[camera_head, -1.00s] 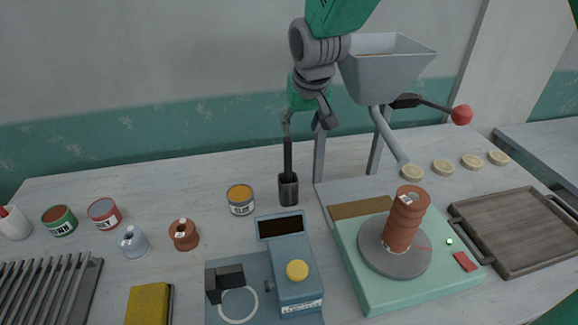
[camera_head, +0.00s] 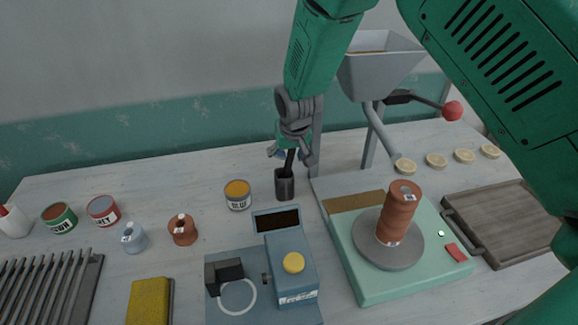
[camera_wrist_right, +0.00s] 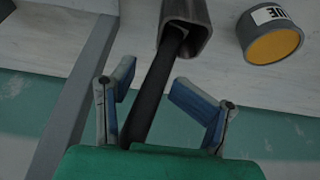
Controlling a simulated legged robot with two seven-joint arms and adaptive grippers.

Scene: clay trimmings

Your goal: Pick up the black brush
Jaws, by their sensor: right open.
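The black brush (camera_head: 289,161) stands in a dark holder cup (camera_head: 285,185) on the table in the head view, its handle leaning slightly. My right gripper (camera_head: 290,153) is just above the cup, around the upper handle, and open. In the right wrist view the black brush (camera_wrist_right: 153,88) runs between the two blue-grey fingers of the right gripper (camera_wrist_right: 157,95), with a gap on the right side and a narrower one on the left. The cup (camera_wrist_right: 187,22) hides the brush's other end. My left gripper is not in view.
A metal-legged hopper (camera_head: 379,65) stands just right of the gripper. A yellow-topped tin (camera_head: 238,195) is left of the cup and a blue-grey device (camera_head: 290,268) in front. A green turntable base (camera_head: 395,287) with a clay piece (camera_head: 398,213) is at the right.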

